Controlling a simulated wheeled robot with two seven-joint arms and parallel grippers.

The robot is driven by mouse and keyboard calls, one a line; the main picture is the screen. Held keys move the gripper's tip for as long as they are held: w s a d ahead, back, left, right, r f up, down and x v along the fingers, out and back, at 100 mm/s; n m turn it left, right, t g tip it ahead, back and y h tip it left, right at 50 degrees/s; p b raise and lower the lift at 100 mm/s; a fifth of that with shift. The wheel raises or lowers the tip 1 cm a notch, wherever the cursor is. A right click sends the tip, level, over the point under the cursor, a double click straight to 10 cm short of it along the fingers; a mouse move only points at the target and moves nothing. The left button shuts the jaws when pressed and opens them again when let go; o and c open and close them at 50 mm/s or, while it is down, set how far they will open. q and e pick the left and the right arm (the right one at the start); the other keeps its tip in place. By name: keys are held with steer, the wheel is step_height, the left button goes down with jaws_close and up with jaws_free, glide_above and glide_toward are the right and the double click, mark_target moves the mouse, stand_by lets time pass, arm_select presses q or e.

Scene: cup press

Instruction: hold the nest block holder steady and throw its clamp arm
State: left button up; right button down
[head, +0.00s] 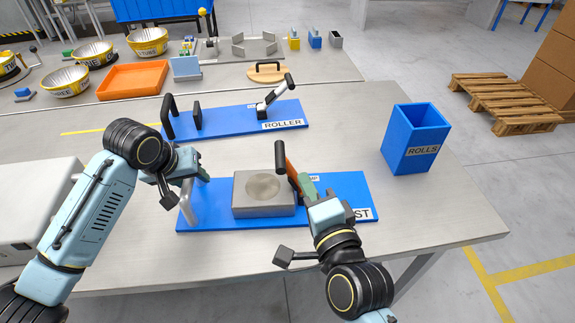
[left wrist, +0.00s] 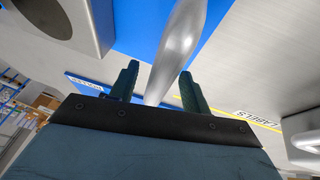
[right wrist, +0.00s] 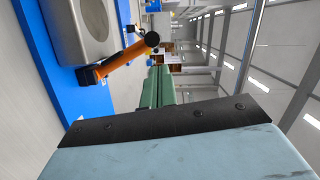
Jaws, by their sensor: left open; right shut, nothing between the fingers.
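The nest block holder has a blue base plate (head: 350,187), a grey block (head: 264,207) with a round hollow, and a silver upright handle (head: 188,207) at its left end. Its orange clamp arm (head: 291,172) with a black grip stands raised at the block's right; it also shows in the right wrist view (right wrist: 122,56). My left gripper (head: 199,172) is open at the handle; in the left wrist view the handle (left wrist: 178,50) lies between the spread fingers. My right gripper (head: 306,186) is shut and empty, close beside the clamp arm; its shut fingers (right wrist: 158,84) appear apart from it.
The blue ROLLER fixture (head: 235,120) stands behind the holder. A blue ROLLS bin (head: 412,140) is at the right. A grey-white box (head: 35,205) is at the left, and an orange tray (head: 133,80) lies further back. Bare table lies between the holder and the bin.

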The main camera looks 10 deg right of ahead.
arm_select(q)
steer(key=shift+f, duration=0.1)
steer(key=v, duration=1.2)
